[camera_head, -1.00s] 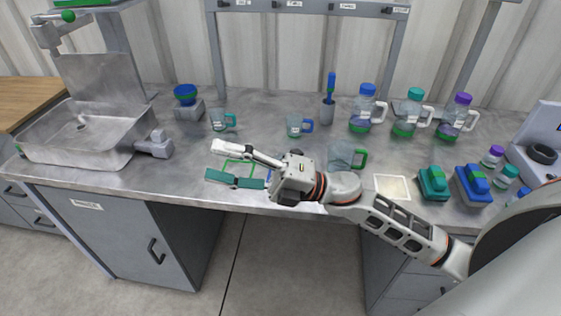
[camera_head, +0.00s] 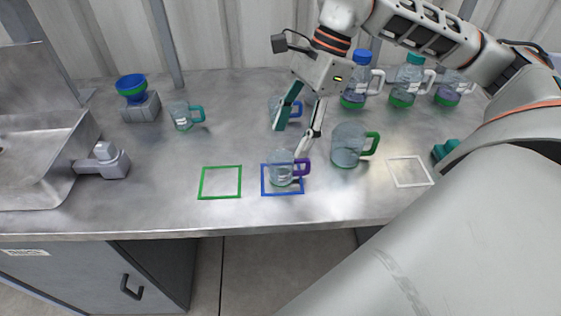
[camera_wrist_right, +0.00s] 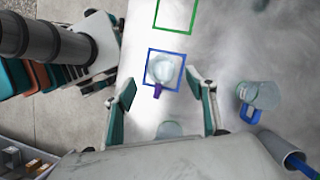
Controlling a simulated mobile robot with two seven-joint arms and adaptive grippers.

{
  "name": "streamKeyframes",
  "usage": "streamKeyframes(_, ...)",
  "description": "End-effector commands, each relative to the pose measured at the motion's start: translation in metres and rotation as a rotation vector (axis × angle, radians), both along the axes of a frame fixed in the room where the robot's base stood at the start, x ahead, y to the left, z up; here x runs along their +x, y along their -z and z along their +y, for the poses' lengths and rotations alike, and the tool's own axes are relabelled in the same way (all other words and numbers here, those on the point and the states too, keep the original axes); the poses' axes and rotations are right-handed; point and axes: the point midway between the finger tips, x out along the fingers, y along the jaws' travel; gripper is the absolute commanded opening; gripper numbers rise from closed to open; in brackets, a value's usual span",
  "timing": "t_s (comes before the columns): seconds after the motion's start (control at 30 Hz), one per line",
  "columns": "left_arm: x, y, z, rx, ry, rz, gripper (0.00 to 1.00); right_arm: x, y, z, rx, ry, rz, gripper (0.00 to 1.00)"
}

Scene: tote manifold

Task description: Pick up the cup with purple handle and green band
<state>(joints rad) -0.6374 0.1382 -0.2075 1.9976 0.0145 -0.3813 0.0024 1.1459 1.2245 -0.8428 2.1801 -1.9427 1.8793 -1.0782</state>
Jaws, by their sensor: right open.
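The cup with a purple handle (camera_head: 281,171) is clear and stands upright inside the blue square outline (camera_head: 264,187) near the bench's front. Its handle points right in the head view; I cannot make out a green band. In the wrist view the cup (camera_wrist_right: 162,68) lies just ahead of the fingertips, its purple handle towards me. My right gripper (camera_head: 292,138) is open and empty, pointing down behind and above the cup, apart from it. In the wrist view its fingertips (camera_wrist_right: 161,87) lie on either side of the handle's line. My left gripper is not in view.
A larger green-handled cup (camera_head: 347,148) stands close right of the gripper. A blue-handled cup (camera_head: 274,108) is behind it, and a teal-handled cup (camera_head: 181,118) is back left. Bottles (camera_head: 408,88) stand back right. The green outline (camera_head: 220,197) is empty, with clear bench around it.

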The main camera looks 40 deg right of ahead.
Motion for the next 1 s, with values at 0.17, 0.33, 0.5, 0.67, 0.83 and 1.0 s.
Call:
streamKeyframes(0.17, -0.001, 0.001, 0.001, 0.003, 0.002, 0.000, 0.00, 0.000, 0.018, 0.008, 0.002, -0.002, 0.003, 0.56)
streamKeyframes(0.33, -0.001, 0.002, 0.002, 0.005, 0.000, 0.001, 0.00, 0.002, 0.029, 0.013, 0.003, -0.001, 0.003, 0.56)
streamKeyframes(0.5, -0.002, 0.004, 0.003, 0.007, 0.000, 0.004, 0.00, 0.004, 0.053, 0.022, 0.004, -0.004, 0.006, 0.56)
streamKeyframes(0.67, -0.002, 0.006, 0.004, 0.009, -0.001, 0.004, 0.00, 0.005, 0.067, 0.028, 0.004, -0.001, 0.004, 0.56)
streamKeyframes(0.83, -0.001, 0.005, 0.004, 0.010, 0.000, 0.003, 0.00, 0.005, 0.067, 0.028, 0.003, 0.000, 0.002, 0.56)
streamKeyframes(1.0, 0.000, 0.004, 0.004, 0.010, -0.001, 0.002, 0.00, 0.005, 0.067, 0.028, 0.003, 0.000, 0.003, 0.20)
